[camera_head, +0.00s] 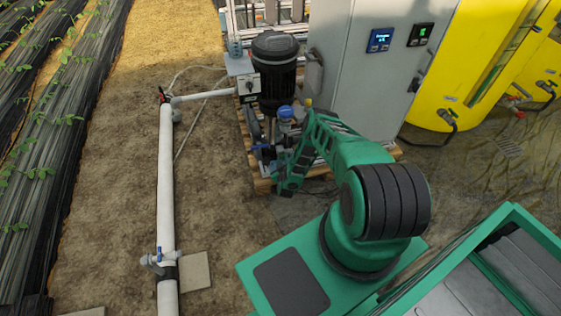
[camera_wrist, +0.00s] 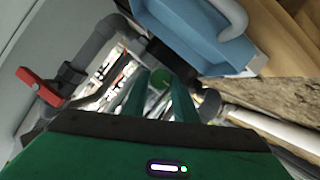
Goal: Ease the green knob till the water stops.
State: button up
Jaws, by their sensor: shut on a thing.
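My gripper is shut on the knob, one finger on each side. Part of the knob is hidden by the fingers. In the head view my arm reaches down to the skid and hides the knob. I can make out no running water in either view.
A red-handled valve (camera_wrist: 40,88) on a grey pipe is left of my fingers; a blue housing (camera_wrist: 200,35) is above right. In the head view, a black motor (camera_head: 274,70), grey cabinet (camera_head: 365,75) and yellow tank (camera_head: 480,60) stand behind. Bare soil lies left, with a white pipe (camera_head: 166,190).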

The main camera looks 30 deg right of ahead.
jog(key=shift+w+a, duration=0.1)
jog(key=shift+a, duration=0.2)
jog(key=o, duration=1)
jog(key=shift+f, duration=0.1)
jog(key=shift+o, duration=0.2)
jog(key=shift+d, duration=0.1)
jog(key=v, duration=1)
jog(key=shift+s+a, duration=0.2)
jog(key=shift+s, duration=0.1)
